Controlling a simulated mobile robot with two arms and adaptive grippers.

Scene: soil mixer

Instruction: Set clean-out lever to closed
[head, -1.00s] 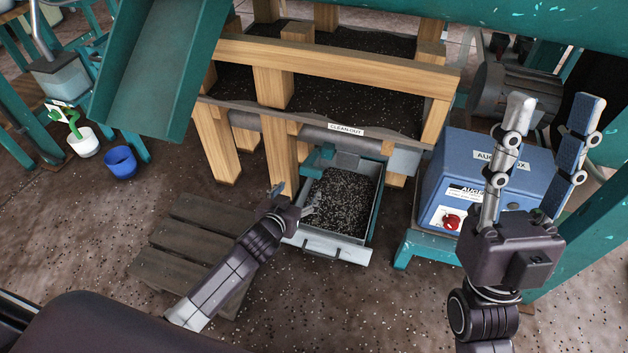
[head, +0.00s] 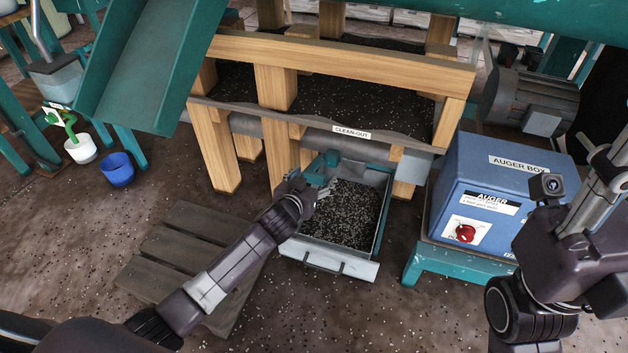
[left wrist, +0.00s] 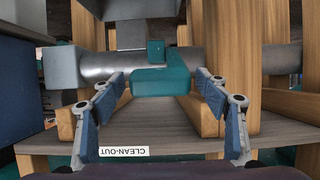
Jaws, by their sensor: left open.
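The clean-out lever is a teal block handle. In the left wrist view, which is upside down, the lever (left wrist: 160,82) lies between the two blue-padded fingers of my left gripper (left wrist: 160,88), with the fingers apart on either side. I cannot tell whether either finger touches it. In the head view the lever (head: 322,165) sits under the CLEAN-OUT label (head: 352,132), partly hidden by my left gripper (head: 322,183). The grey clean-out pipe (left wrist: 195,66) runs behind the lever. My right gripper (head: 603,178) is at the right edge, its fingers partly cut off.
A grey drawer (head: 325,258) full of dark soil stands below the lever. The blue auger box (head: 490,185) with a red knob is at right. A wooden pallet (head: 180,250) lies at left. Wooden posts (head: 275,90) flank the lever.

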